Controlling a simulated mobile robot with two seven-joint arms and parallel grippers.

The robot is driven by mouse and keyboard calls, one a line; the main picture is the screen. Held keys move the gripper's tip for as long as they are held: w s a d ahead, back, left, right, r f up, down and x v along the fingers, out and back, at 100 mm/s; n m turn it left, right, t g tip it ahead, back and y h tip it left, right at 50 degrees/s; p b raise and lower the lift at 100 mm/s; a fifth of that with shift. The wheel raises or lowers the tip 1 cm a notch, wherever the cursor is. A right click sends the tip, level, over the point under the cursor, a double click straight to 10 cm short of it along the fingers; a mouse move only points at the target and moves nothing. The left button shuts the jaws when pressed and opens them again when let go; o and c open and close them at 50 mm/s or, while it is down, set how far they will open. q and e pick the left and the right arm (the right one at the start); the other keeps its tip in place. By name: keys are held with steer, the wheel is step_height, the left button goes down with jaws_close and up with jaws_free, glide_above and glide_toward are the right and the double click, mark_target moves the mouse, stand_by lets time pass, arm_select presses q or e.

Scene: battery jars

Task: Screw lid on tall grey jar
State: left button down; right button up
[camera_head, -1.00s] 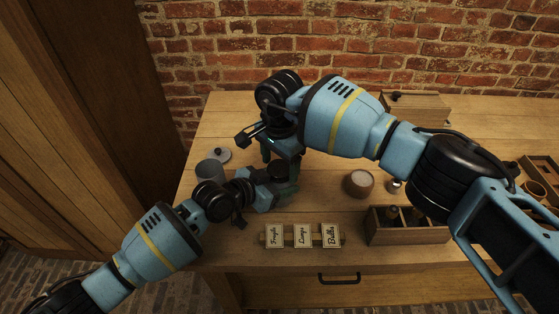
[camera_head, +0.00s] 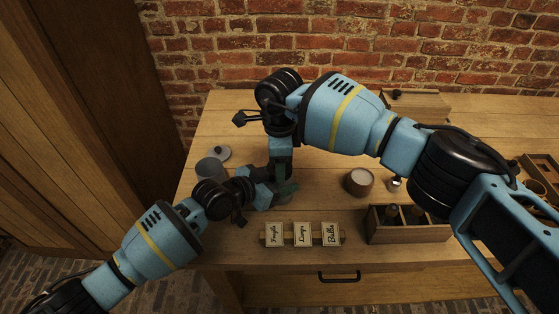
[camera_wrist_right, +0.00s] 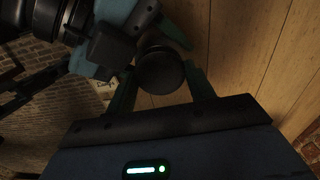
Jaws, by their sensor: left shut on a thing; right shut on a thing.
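My left gripper (camera_head: 282,189) is low over the table and shut on a greyish jar (camera_head: 286,199). Only a small part of the jar shows between the fingers and arms. My right gripper comes down from above onto the same spot. In the right wrist view its fingers (camera_wrist_right: 160,88) are shut on a dark round lid (camera_wrist_right: 160,72), one on each side. The left gripper's dark wrist and green finger show beside the lid. The lid is over the jar; whether its thread has caught cannot be told.
A grey cylinder (camera_head: 211,171) and a pale knobbed lid (camera_head: 217,153) are at the left. Label cards (camera_head: 302,235) stand in front. A white-topped round pot (camera_head: 359,182) and a divided wooden box (camera_head: 408,231) are to the right. A wooden case (camera_head: 418,103) is at the back.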

steer(key=shift+m, duration=0.7)
steer(key=o, duration=1.1)
steer(key=shift+c, duration=0.2)
steer(key=shift+r, duration=2.25)
steer(key=shift+c, duration=0.3)
steer(key=n, duration=0.1)
steer(key=r+n, duration=0.1)
steer(key=n, duration=0.2)
steer(key=shift+r+n, duration=0.3)
steer(key=shift+r, duration=0.05)
steer(key=n, duration=0.1)
steer(key=r+n, duration=0.1)
steer(key=n, duration=0.3)
steer(key=shift+r, duration=0.4)
